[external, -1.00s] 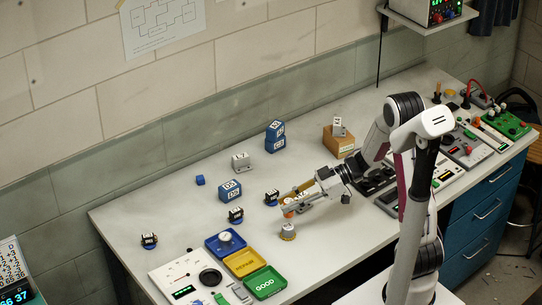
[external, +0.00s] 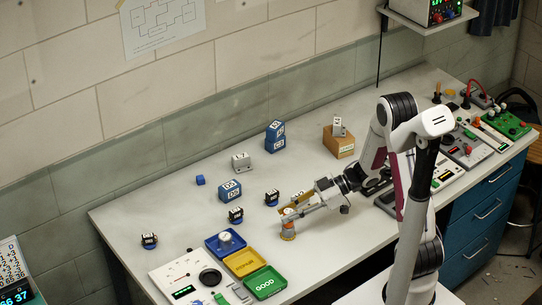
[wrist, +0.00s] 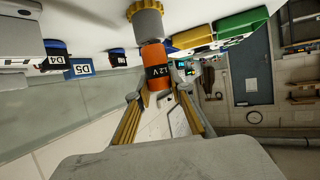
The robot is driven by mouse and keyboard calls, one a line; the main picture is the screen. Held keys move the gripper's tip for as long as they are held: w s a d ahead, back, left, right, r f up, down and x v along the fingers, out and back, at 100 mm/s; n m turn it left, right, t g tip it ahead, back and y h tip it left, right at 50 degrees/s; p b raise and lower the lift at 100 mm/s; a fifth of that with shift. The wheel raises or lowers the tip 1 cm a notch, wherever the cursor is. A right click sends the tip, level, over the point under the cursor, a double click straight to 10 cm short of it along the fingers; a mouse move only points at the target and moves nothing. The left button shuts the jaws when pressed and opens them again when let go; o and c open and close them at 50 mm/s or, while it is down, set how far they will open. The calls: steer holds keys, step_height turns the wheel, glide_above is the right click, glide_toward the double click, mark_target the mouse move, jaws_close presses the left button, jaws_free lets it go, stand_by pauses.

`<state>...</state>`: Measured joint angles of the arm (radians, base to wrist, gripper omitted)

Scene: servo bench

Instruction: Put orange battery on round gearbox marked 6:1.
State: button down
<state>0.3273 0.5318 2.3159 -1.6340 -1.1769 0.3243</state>
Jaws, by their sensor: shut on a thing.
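The orange battery (external: 287,223), marked 12V in the wrist view (wrist: 158,66), is upright between the fingertips of my gripper (external: 288,213). My gripper is shut on it, and its fingers also show in the wrist view (wrist: 160,88). The round gearbox (external: 288,236) is directly under the battery on the bench. In the wrist view the gearbox (wrist: 148,24) is a grey cylinder with a yellow toothed part, and the battery's end appears to meet it. Its 6:1 marking is not readable.
Yellow (external: 244,262), green (external: 265,282) and blue (external: 225,242) trays stand to the left front. Small black-and-blue servos (external: 236,215) and a blue D5 block (external: 230,190) stand further back. A cardboard-coloured box (external: 338,142) is behind. Bench right of the gearbox is clear.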

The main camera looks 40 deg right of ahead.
steer(key=shift+f, duration=0.3)
steer(key=c, duration=1.8)
jaws_free()
steer(key=shift+r, duration=0.15)
steer(key=shift+v, duration=6)
